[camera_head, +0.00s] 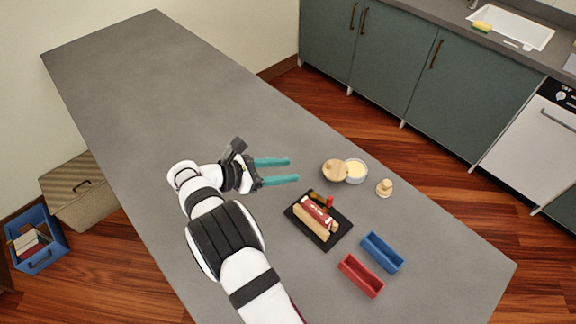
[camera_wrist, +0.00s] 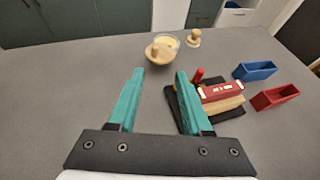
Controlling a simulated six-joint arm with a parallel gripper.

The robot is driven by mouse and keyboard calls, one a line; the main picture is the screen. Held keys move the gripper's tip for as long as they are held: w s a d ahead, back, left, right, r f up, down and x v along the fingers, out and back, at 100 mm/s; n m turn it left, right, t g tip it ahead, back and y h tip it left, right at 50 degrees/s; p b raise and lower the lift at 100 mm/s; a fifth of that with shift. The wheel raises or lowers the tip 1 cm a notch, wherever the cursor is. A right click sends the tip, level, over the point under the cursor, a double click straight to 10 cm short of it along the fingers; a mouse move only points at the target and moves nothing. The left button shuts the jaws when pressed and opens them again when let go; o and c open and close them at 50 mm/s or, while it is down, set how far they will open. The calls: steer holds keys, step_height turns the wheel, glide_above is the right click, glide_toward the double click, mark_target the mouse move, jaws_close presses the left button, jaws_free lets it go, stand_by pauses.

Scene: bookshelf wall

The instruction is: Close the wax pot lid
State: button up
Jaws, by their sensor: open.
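The wax pot (camera_head: 359,173) is a small round pale pot with yellow wax showing inside, on the grey table right of my gripper. Its round wooden lid (camera_head: 334,170) is off the opening, at the pot's left side and partly overlapping it. In the wrist view the lid (camera_wrist: 157,55) shows a small knob and stands in front of the pot (camera_wrist: 170,40). I cannot tell whether the lid touches the table. My gripper (camera_head: 294,170) is open and empty, its two teal fingers pointing right toward the lid with a gap between. In the wrist view the fingers (camera_wrist: 160,72) frame the lid from the near side.
A wooden knobbed piece (camera_head: 384,188) stands right of the pot. A black tray (camera_head: 325,241) with a tan and red block (camera_head: 316,220) and a red stick lies nearer. The table's left side is clear.

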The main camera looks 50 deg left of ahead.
steer(key=w+d+m+g, duration=0.1)
steer(key=w+d+g, duration=0.1)
steer(key=w+d+m+g+h, duration=0.1)
steer(key=w+d+m+g, duration=0.1)
steer(key=d+g, duration=0.1)
steer(key=w+d+m+g, duration=0.2)
steer(key=d, duration=0.1)
steer(key=shift+f+g+h, duration=0.3)
steer(key=shift+f+h, duration=0.1)
steer(key=w+d+r+m+g+y, duration=0.1)
steer(key=w+d+m+g+y, duration=0.1)
steer(key=m+g+y, duration=0.45)
steer(key=y, duration=0.4)
glide_toward(330, 162)
steer(key=x, duration=0.8)
steer(key=shift+s+a+f, duration=0.1)
steer(key=shift+f, duration=0.25)
steer(key=shift+t+h, duration=0.25)
jaws_close()
